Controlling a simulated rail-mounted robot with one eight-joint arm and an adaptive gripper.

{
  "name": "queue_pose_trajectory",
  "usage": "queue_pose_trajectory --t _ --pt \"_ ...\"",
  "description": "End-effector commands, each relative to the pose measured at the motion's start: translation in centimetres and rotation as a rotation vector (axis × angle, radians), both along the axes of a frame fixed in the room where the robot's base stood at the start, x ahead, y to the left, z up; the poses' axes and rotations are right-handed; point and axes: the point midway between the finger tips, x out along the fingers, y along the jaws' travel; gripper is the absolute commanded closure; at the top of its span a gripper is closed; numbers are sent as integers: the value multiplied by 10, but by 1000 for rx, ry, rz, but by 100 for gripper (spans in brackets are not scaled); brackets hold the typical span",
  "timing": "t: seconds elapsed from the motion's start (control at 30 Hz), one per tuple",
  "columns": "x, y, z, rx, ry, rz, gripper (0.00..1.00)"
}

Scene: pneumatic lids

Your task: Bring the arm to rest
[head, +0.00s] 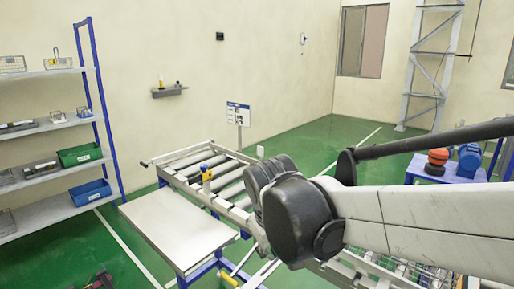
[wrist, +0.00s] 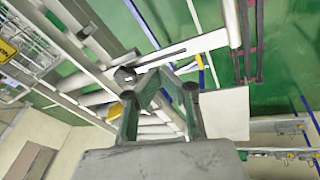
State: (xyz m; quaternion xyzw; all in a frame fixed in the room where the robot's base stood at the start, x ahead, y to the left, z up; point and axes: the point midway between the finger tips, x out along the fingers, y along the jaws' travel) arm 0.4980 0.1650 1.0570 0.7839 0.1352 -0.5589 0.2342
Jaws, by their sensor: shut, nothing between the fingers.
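My arm (head: 400,220) reaches in from the right of the head view, with a dark rounded joint near the middle. My gripper is hidden behind the arm there. In the wrist view my gripper (wrist: 158,85) shows at the middle, its fingers shut and empty. It is in the air, with the roller conveyor and floor beyond it. No object is held.
A roller conveyor (head: 195,165) with a pale side table (head: 180,228) stands below and left of the arm. Shelves with bins (head: 80,154) stand at the left wall. A blue stand (head: 450,172) is at the right. Green floor is open behind.

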Motion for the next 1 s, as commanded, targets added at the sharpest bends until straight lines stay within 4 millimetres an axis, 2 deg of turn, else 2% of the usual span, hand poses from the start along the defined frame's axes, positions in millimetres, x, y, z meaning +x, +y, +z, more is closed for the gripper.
queue_pose_trajectory --t 0.03,0.2,0.6,0.8,1.0 --pt "-8 -16 4 17 -12 -29 100" --pt "-32 -58 12 84 -60 -121 100" --pt "-96 -135 12 226 -194 -340 100" --pt "-120 -157 5 276 -254 -425 100" --pt "-129 -165 1 296 -280 -462 100"
